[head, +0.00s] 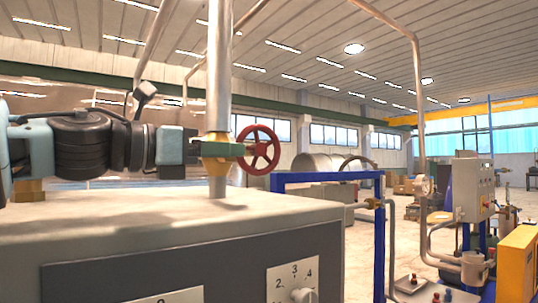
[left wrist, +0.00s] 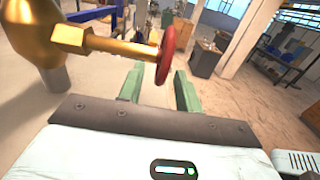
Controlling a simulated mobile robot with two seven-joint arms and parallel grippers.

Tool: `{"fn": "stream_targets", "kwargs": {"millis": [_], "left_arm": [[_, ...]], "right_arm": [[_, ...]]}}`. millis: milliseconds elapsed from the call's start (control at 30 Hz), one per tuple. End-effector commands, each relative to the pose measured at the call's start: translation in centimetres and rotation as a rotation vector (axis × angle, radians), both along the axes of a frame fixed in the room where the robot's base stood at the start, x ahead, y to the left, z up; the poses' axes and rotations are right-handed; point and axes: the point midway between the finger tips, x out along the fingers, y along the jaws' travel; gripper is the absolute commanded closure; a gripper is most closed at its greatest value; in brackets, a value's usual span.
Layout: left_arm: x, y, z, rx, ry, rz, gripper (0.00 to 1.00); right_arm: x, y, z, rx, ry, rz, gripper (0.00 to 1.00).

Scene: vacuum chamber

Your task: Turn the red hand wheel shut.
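The red hand wheel (head: 260,150) sits on the right end of a brass valve (head: 216,138) on a vertical grey pipe. In the left wrist view the wheel (left wrist: 167,52) is nearly edge-on, on a brass stem (left wrist: 120,47). My left gripper (head: 234,149) reaches in from the left across the front of the pipe, its green fingertips close to the wheel. In the left wrist view my left gripper (left wrist: 158,74) has its fingers apart, and the wheel's lower rim appears between the tips. I cannot tell whether they touch. My right gripper is out of view.
The pipe (head: 218,70) rises from a grey cabinet (head: 100,228) with a numbered dial (head: 294,288) on its front. A blue frame (head: 325,178) stands to the right of the wheel. A control box (head: 473,188) and a yellow cabinet (head: 516,262) stand farther right.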

Motion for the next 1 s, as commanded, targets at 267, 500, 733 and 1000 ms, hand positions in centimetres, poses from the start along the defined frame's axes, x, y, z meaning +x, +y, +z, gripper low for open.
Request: {"fn": "stream_targets", "kwargs": {"millis": [267,500,733,1000], "left_arm": [[0.2,-0.4,0.0,0.001,0.001,-0.001,0.65],[2.1,-3.0,-0.1,0.003,0.003,-0.002,0.65],[3.9,-5.4,0.0,0.001,0.001,-0.001,0.65],[4.6,-6.4,0.0,0.0,0.0,-0.001,0.65]], "right_arm": [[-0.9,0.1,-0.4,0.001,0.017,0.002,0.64],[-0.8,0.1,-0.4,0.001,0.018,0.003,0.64],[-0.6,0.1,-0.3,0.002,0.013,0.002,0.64],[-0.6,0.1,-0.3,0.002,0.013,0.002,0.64]]}}
